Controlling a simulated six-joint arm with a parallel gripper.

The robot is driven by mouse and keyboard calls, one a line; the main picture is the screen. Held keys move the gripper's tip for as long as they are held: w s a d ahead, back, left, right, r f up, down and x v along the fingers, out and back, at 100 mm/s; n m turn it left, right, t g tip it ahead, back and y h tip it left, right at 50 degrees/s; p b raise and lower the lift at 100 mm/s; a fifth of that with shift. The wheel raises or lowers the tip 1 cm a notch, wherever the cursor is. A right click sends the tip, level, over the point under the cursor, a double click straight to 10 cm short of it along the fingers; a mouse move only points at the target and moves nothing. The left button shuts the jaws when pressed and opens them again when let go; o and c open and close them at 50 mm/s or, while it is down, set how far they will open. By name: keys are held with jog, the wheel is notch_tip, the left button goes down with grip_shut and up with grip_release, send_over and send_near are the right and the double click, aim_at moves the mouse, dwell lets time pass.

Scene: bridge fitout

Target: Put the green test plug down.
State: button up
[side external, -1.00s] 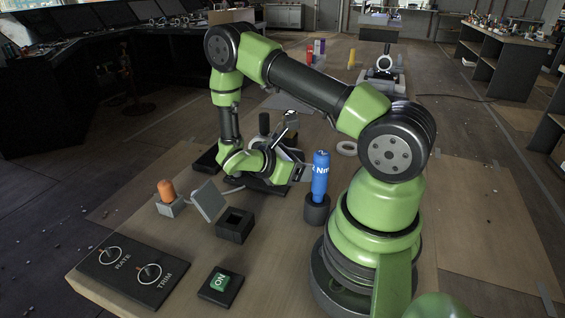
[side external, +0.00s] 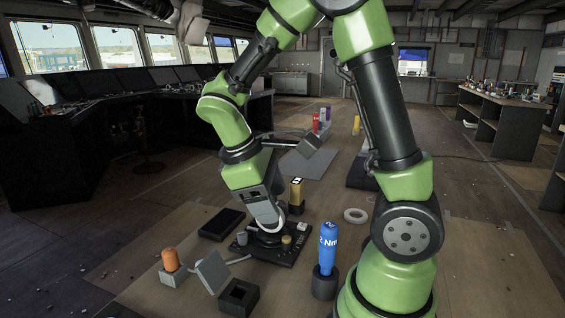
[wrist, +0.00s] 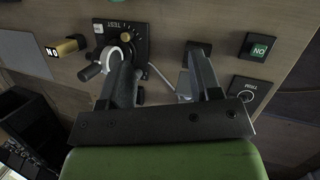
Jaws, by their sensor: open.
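I cannot make out a green test plug in either current view. My gripper (wrist: 163,78) is open, with nothing visible between its two dark fingers. In the side view my gripper (side external: 268,222) points down over the black TEST panel (side external: 284,254), and I cannot tell whether it touches it. In the wrist view the TEST panel (wrist: 140,32) lies beyond the left finger, with a white ring (wrist: 112,56) partly hidden by that finger. An open black socket box (side external: 238,296) stands in front of the panel, with a grey plate (side external: 212,271) tilted beside it.
An orange-topped peg (side external: 170,260) stands in a grey block at the left. A blue cylinder (side external: 328,248) in a black holder stands at the right. A green ON button (wrist: 259,48) shows in the wrist view.

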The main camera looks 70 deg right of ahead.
jog(key=s+a+r+m+t+y, duration=0.5)
jog(key=a+r+t, duration=0.3)
jog(key=r+t, duration=0.2)
jog(key=shift+s+m+t, duration=0.3)
jog(key=shift+m, duration=0.3)
dwell(0.6)
